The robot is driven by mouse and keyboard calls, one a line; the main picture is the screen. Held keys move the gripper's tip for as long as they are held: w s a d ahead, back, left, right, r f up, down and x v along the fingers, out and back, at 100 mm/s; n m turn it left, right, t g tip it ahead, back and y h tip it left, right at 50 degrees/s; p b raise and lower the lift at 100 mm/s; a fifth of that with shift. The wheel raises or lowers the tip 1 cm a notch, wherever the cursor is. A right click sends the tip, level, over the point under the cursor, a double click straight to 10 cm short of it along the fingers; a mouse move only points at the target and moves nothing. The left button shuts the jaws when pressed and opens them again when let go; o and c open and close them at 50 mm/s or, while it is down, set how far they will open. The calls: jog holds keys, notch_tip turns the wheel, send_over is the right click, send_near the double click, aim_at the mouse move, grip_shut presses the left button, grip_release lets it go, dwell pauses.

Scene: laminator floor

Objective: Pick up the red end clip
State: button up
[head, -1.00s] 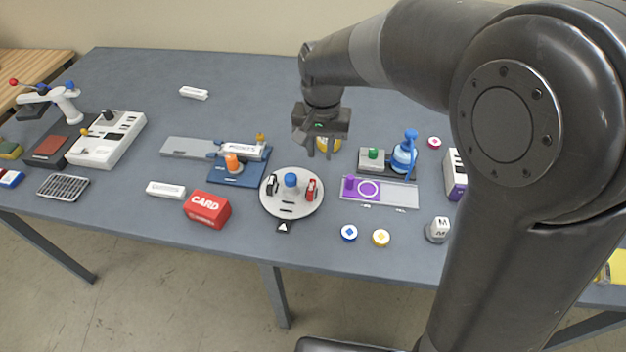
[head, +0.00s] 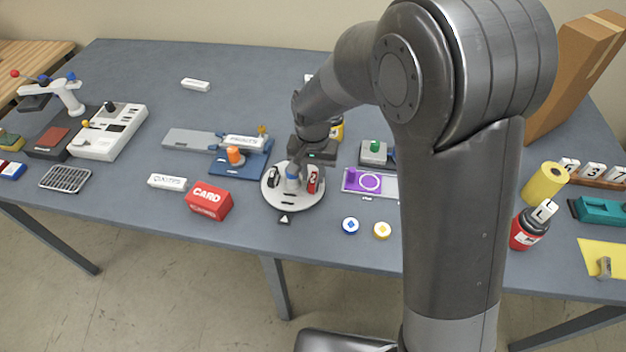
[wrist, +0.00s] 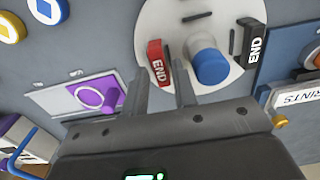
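The red end clip (head: 313,181) stands on the right side of a round white turntable (head: 290,207). In the wrist view the red end clip (wrist: 156,62), marked END, lies just ahead of and between my fingertips. My gripper (wrist: 161,75) is open and empty, with one finger on each side of the line to the clip. In the head view my gripper (head: 300,168) is low over the turntable, and its fingers partly hide the blue knob. I cannot tell whether a finger touches the clip.
A blue knob (wrist: 209,66) stands at the turntable's centre, close beside the right finger. A black end clip (wrist: 248,43) is on its far side. A purple-marked plate (head: 385,184) lies right of the turntable, a red CARD box (head: 209,201) left.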

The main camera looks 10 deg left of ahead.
jog(key=shift+f, duration=0.5)
grip_shut()
jog(key=shift+r, duration=0.1)
